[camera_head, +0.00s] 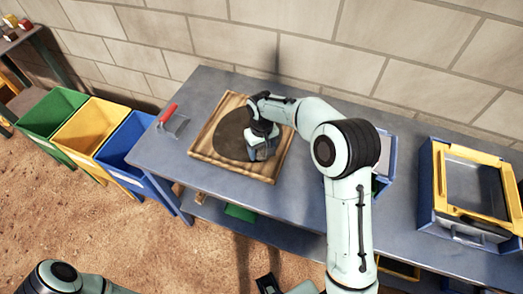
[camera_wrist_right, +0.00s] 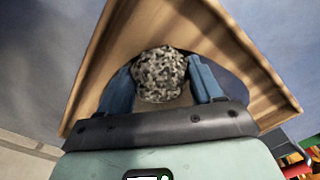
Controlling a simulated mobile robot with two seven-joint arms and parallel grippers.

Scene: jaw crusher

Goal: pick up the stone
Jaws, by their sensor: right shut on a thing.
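The stone (camera_wrist_right: 160,75) is a grey, speckled, roughly round lump in the right wrist view. It sits between the two blue fingers of my right gripper (camera_wrist_right: 161,82), which is shut on it. In the head view my right gripper (camera_head: 262,152) points down over a wooden tray (camera_head: 204,150) with a dark round patch (camera_head: 232,134). The stone is mostly hidden by the gripper there. I cannot tell whether the stone touches the tray. My left gripper is not in view; only part of the left arm shows at the bottom left.
A red-handled trowel (camera_head: 172,120) lies left of the tray on the grey table (camera_head: 240,84). Green (camera_head: 48,112), yellow (camera_head: 95,125) and blue (camera_head: 130,140) bins stand left of the table. A yellow-framed machine (camera_head: 470,185) stands at the right. A block wall rises behind.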

